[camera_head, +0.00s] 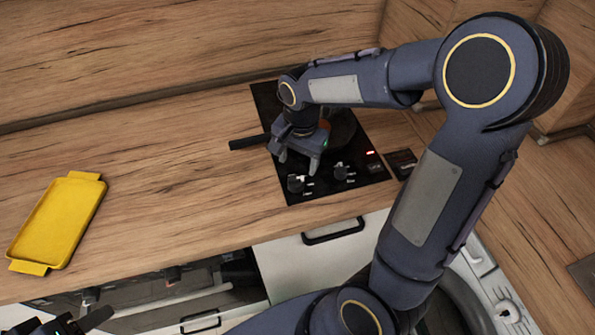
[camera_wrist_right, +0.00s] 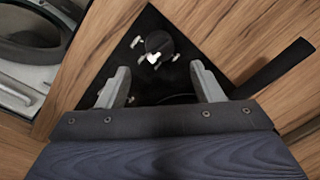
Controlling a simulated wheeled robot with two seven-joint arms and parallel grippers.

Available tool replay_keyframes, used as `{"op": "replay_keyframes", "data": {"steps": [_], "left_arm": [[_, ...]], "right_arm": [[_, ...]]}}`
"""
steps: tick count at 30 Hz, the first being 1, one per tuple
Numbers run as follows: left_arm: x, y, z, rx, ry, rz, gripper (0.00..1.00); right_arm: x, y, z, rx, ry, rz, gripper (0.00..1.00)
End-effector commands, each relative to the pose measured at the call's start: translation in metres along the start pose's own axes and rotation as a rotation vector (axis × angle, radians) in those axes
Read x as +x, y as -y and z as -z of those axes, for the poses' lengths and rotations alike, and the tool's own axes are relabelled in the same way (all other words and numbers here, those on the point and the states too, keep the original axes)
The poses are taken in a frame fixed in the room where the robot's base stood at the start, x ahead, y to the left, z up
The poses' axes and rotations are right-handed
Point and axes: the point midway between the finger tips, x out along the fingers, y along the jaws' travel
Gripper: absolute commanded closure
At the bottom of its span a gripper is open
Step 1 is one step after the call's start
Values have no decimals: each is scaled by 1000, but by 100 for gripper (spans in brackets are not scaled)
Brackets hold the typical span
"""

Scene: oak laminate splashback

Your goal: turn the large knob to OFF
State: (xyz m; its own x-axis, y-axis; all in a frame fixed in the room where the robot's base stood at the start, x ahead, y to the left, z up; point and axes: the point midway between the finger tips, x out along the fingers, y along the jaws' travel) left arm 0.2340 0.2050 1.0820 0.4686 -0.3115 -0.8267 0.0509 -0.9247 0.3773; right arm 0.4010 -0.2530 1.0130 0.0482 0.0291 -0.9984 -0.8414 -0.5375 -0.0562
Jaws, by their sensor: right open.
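A black cooktop (camera_head: 286,112) is set in the wooden counter, with two dark knobs with pale pointers along its front. The left knob (camera_head: 296,184) is just in front of my right gripper (camera_head: 298,163); the other knob (camera_head: 341,173) is to its right. I cannot tell from size which is the large one. In the right wrist view, a round dark knob (camera_wrist_right: 157,43) with a white mark lies ahead, between and beyond the spread fingertips (camera_wrist_right: 160,72), not gripped. My right gripper is open and empty. My left gripper (camera_head: 92,314) is only partly visible at the bottom left.
A dark pan (camera_head: 343,128) sits on the cooktop behind my right gripper, its handle (camera_head: 250,142) pointing left. A red indicator (camera_head: 371,153) glows near the right knob. A yellow tray (camera_head: 58,222) lies at left. The counter between tray and cooktop is clear.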

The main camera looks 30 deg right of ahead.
Motion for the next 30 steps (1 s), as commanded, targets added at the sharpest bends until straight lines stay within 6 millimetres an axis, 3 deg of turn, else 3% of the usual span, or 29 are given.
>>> {"op": "replay_keyframes", "data": {"steps": [12, 24, 30], "left_arm": [[-3, -1, 1, 0, 0, 0, 52], [-3, -1, 2, 0, 0, 0, 52], [-3, -1, 2, 0, 0, 0, 52]], "right_arm": [[62, -1, -1, -2, 3, -2, 40], [71, -1, -1, -2, 2, 1, 40], [71, -1, -1, -2, 2, 1, 66]]}}
